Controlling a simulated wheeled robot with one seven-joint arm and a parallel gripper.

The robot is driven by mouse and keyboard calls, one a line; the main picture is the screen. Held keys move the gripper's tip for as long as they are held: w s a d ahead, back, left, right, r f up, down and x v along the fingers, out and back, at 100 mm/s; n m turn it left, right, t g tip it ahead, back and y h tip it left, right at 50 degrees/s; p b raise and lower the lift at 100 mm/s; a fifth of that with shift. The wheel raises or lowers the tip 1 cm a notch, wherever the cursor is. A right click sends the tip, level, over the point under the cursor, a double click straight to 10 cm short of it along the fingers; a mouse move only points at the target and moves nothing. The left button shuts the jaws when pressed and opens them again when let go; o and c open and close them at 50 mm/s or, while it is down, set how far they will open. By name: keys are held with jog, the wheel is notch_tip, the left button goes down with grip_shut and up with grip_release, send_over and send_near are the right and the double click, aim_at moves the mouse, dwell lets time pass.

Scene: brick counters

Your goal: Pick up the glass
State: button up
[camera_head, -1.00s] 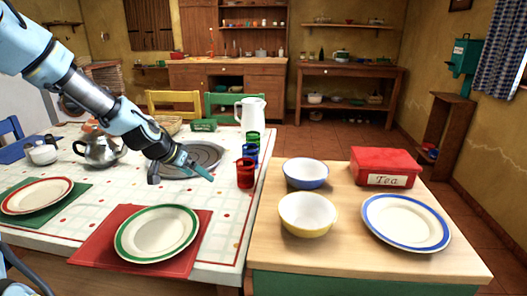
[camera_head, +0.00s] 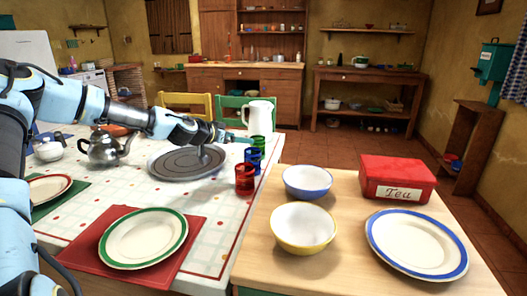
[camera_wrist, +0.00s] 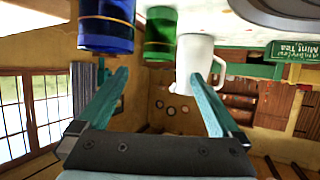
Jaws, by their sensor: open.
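Three coloured glasses stand in a row near the right edge of the dining table: a red glass (camera_head: 245,180) nearest, a blue glass (camera_head: 253,160) behind it and a green glass (camera_head: 258,144) farthest. My gripper (camera_head: 227,149) is open and empty above the table, left of the glasses and close to the blue and green ones. In the wrist view my gripper (camera_wrist: 158,74) shows its two teal fingers spread. The blue glass (camera_wrist: 106,27) is at the upper left and the green glass (camera_wrist: 160,33) lies beyond the gap. The red glass is not visible there.
A white pitcher (camera_head: 262,113) stands behind the green glass; it also shows in the wrist view (camera_wrist: 193,57). A grey round tray (camera_head: 175,164) lies under my gripper. A teapot (camera_head: 102,150) is left. Bowls, a plate and a red tea box (camera_head: 397,178) occupy the right counter.

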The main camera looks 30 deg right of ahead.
jog(key=shift+p+x, duration=1.4)
jog(key=shift+x, duration=4.35)
jog(key=shift+c, duration=0.2)
jog(key=shift+r, duration=0.1)
jog(key=c, duration=1.5)
